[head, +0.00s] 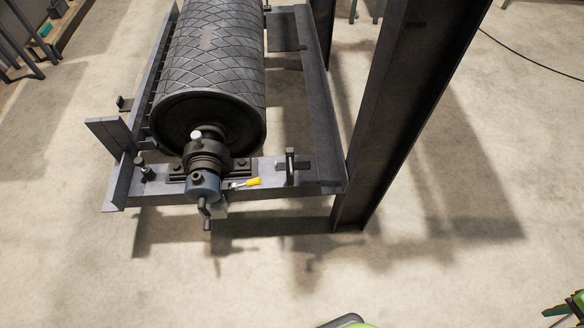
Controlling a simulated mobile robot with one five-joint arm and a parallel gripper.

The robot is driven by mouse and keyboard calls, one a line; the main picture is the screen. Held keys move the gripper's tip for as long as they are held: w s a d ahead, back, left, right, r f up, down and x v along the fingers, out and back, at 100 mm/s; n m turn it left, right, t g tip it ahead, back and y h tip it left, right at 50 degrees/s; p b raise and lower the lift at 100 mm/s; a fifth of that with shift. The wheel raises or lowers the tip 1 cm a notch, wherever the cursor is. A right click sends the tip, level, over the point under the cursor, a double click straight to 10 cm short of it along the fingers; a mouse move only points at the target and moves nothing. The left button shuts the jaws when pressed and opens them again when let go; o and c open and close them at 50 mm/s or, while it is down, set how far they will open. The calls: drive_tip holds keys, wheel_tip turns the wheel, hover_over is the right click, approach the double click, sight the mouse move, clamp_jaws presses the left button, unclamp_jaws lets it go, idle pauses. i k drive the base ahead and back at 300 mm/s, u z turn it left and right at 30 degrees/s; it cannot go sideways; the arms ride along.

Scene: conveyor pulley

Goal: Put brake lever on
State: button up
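A small lever with a yellow grip (253,182), which looks like the brake lever, is at the front cross beam (322,184) of the conveyor frame. Its thin metal end points left toward the blue-grey hub (203,184) at the end of the pulley shaft. I cannot tell whether it touches the hub. The large dark pulley (210,60) with a diamond-pattern surface lies behind the hub. A dark crank-like piece (206,212) hangs below the hub. My gripper is not clearly visible in this view.
A thick dark steel column (400,100) rises at the frame's right. An upright clamp or bolt (290,165) stands on the cross beam. A green and dark object (570,306) is cut off at the lower right.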

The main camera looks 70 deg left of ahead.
sight(257, 181)
drive_tip(key=i, duration=0.65)
drive_tip(key=u, duration=0.55)
drive_tip(key=k, duration=0.1)
drive_tip(key=u, duration=2.85)
drive_tip(key=i, duration=0.45)
drive_tip(key=u, duration=0.45)
drive_tip(key=k, duration=0.5)
drive_tip(key=z, duration=0.45)
